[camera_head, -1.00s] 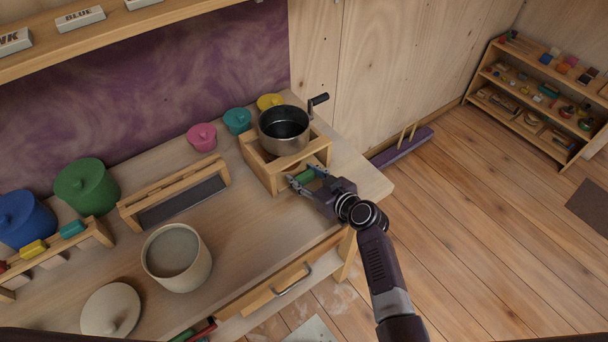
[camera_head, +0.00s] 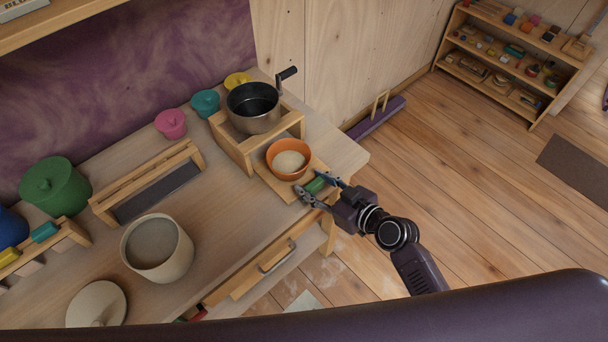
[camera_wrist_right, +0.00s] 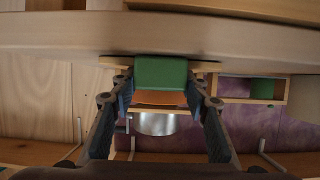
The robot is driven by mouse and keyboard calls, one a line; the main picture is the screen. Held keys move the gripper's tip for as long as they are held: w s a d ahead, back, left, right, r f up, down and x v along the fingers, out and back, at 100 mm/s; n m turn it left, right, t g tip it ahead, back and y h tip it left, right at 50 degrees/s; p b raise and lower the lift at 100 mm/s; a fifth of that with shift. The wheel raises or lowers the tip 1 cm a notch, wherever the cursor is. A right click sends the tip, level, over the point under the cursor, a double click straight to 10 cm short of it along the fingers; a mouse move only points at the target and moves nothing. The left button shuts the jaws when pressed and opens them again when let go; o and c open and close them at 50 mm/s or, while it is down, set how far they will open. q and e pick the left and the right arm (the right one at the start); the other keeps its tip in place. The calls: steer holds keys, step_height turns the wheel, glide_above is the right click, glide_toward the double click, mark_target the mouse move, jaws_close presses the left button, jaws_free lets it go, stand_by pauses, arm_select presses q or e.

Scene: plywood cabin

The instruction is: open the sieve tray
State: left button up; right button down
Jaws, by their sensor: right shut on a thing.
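The sieve tray (camera_head: 268,176) is a flat wooden tray that sticks out of the front of the wooden sieve stand (camera_head: 236,153). An orange bowl (camera_head: 280,166) with pale contents sits on it. The tray has a green handle (camera_head: 315,186) at its front end. My right gripper (camera_head: 318,189) is shut on this handle. In the right wrist view the green handle (camera_wrist_right: 161,72) lies between the fingers, with the orange bowl just behind it. A metal pot-shaped sieve (camera_head: 255,113) with a dark crank sits on top of the stand. My left gripper is not in view.
A cream pot (camera_head: 157,249) and a lid (camera_head: 96,304) stand on the table at front left. Pink, teal and yellow lidded pots line the back. A drawer (camera_head: 262,270) is below the table edge. Open floor (camera_head: 450,190) lies to the right.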

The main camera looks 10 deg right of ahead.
steer(key=c, duration=1.1)
jaws_free()
steer(key=shift+s, duration=0.1)
steer(key=v, duration=1.2)
